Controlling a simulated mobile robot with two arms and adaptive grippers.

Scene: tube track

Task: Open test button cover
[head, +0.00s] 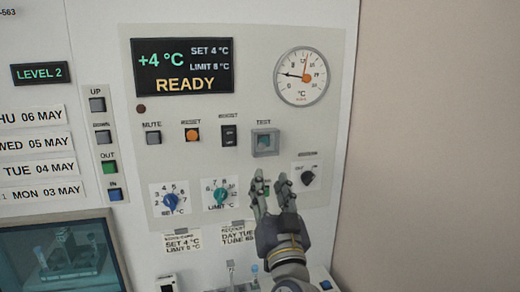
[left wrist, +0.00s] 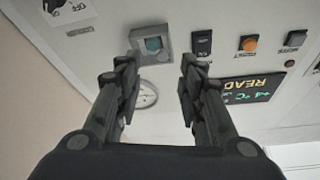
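The TEST button (head: 265,142) is a teal square in a grey raised housing on the white panel, below its TEST label. A see-through cover seems to lie over it, but its edges are too small to make out. My left gripper (head: 270,182) is open and empty, just below the TEST housing and apart from it. In the left wrist view the panel appears upside down; the TEST housing (left wrist: 152,43) lies beyond the fingertips, nearer the left finger in that picture. The left gripper (left wrist: 161,60) has its fingers wide apart there. My right gripper is in neither view.
A dark knob (head: 308,178) sits close right of my left gripper. The LIMIT knob (head: 221,195) is to its left. The BOOST switch (head: 229,135) and orange RESET button (head: 192,135) are left of TEST. A round dial (head: 302,77) is above right.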

